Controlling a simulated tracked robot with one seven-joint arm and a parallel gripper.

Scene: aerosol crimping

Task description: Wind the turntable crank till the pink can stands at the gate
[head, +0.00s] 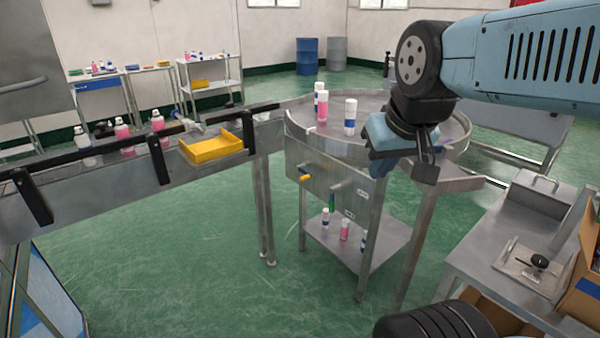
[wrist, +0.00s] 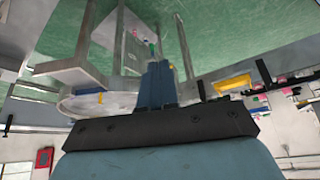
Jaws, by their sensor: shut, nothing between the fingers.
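The round steel turntable (head: 385,150) stands in the middle of the head view with a raised rim. The pink can (head: 322,106) stands upright on its left part. A white can with blue bands (head: 350,118) stands to its right, and another (head: 318,89) is partly hidden behind it. My gripper (head: 425,172) is at the turntable's right front, apart from the crank and cans. Its blue fingers in the wrist view (wrist: 158,85) are together and empty. I cannot make out the gate clearly.
A conveyor (head: 100,180) with bottles and black rails runs to the left, with a yellow tray (head: 212,147) near the turntable. A lower shelf (head: 375,240) holds more cans. A steel bench (head: 500,265) and a cardboard box (head: 580,295) stand at right.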

